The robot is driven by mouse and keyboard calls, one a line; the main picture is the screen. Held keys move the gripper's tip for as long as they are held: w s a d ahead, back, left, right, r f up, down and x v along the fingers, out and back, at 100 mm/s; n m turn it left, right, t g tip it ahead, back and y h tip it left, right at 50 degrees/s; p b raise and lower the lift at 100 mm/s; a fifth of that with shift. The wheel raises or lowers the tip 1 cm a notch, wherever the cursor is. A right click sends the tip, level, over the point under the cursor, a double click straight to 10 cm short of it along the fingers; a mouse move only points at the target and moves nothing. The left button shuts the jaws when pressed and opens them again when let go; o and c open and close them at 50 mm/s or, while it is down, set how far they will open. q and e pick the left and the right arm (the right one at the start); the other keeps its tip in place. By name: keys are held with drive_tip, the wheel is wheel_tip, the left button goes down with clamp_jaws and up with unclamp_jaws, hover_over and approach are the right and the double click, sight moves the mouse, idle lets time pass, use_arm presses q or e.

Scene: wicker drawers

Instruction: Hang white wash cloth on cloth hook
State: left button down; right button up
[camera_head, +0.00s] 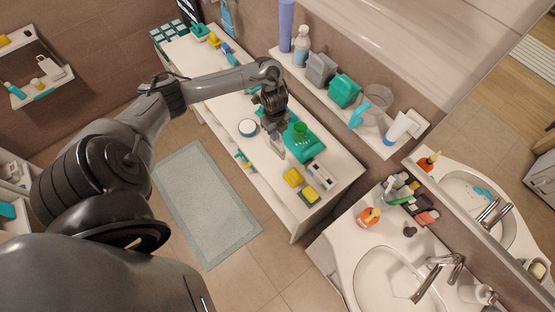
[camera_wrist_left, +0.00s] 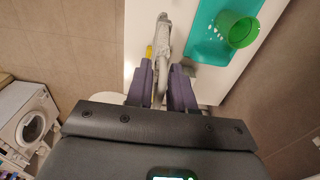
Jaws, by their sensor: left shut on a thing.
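My left gripper (camera_head: 276,127) is over the long white cabinet top, beside the teal tray. It is shut on a pale grey-white cloth (camera_head: 277,146), which hangs below the fingers. In the left wrist view, the cloth (camera_wrist_left: 164,42) sticks out as a narrow strip beyond the two dark fingertips (camera_wrist_left: 161,75). Much of the cloth is hidden between the fingers. A blue cloth (camera_head: 228,18) hangs on the wall at the top of the head view. I cannot make out a cloth hook. My right gripper is not in view.
The teal tray (camera_head: 305,150) holds a green cup (camera_head: 300,131). A yellow sponge (camera_head: 293,177) and a round container (camera_head: 247,127) are nearby. A wall shelf (camera_head: 372,133) with bottles and boxes runs behind. The sink (camera_head: 390,280) is at lower right. The floor mat (camera_head: 207,205) is clear.

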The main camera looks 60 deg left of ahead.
sight(277, 146)
use_arm(q)
drive_tip(key=shift+w, duration=0.1)
idle(0.3)
drive_tip(key=shift+d+f, duration=0.1)
drive_tip(key=shift+f, duration=0.35)
wheel_tip(277, 146, down, 5)
drive_tip(key=shift+r+b, duration=0.1)
drive_tip(key=shift+b, duration=0.5)
drive_tip(key=shift+f+p, duration=0.3)
drive_tip(key=shift+f, duration=1.6)
